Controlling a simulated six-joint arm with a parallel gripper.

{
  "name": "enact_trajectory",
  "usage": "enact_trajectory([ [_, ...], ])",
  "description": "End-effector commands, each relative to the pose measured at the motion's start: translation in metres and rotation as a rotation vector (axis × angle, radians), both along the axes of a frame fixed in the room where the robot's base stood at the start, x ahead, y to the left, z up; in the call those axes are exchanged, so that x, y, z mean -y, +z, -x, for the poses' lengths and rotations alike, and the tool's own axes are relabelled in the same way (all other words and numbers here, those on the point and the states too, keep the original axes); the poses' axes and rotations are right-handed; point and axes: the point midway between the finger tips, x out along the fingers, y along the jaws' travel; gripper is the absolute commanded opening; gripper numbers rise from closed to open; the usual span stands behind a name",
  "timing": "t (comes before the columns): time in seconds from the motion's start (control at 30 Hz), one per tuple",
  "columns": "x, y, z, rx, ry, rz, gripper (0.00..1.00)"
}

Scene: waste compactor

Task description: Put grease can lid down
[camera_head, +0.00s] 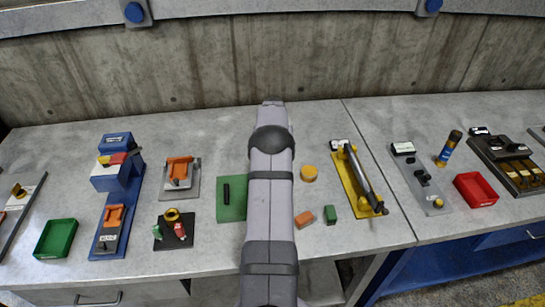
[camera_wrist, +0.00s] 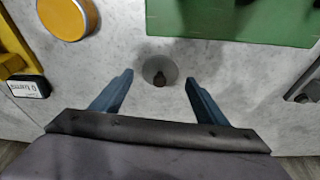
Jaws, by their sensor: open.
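In the wrist view, a small grey round lid (camera_wrist: 153,67) with a dark knob appears to lie flat, knob up, on the grey bench top. My gripper (camera_wrist: 159,77) is open, with one blue finger on each side of the lid and a clear gap to both. No finger appears to touch it. An orange-yellow round can (camera_head: 309,173) stands on the bench right of my arm; it also shows at the upper left of the wrist view (camera_wrist: 68,17). In the head view my arm hides the lid and the gripper's fingers.
A green plate (camera_wrist: 230,20) lies beyond the lid, partly behind my arm in the head view. A yellow tool stand (camera_head: 355,185), an orange block (camera_head: 304,219) and a green block (camera_head: 330,214) are to the right. A green tray (camera_head: 56,239) and red tray (camera_head: 475,190) stand farther out.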

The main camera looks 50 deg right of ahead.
Motion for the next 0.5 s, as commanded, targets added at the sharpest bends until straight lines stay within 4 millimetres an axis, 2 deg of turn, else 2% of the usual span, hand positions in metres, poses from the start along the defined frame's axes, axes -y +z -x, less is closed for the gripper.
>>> enact_trajectory([
  [0.5,-0.017,0.079,0.014,0.002,0.0,0.002,0.67],
])
